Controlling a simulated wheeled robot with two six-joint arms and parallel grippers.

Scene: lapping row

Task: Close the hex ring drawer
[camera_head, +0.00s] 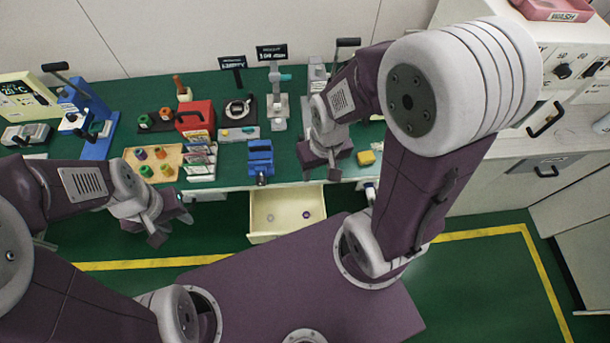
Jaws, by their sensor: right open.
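The cream drawer (272,237) stands pulled out from under the green bench, with its open top facing up. A small purple ring (306,214) and another small ring-like piece (269,217) lie inside it. Its label cannot be read here. My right gripper (320,170) is open and empty, above the bench's front edge, behind and right of the drawer. My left gripper (171,228) hangs in front of the bench, to the left of the drawer and apart from it. Its fingers appear spread with nothing between them.
A blue vise (260,160) stands on the bench behind the drawer. A wooden tray (137,152) with coloured pieces, a red box (195,119) and a yellow block (366,157) are on the bench. The floor left of the drawer is clear.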

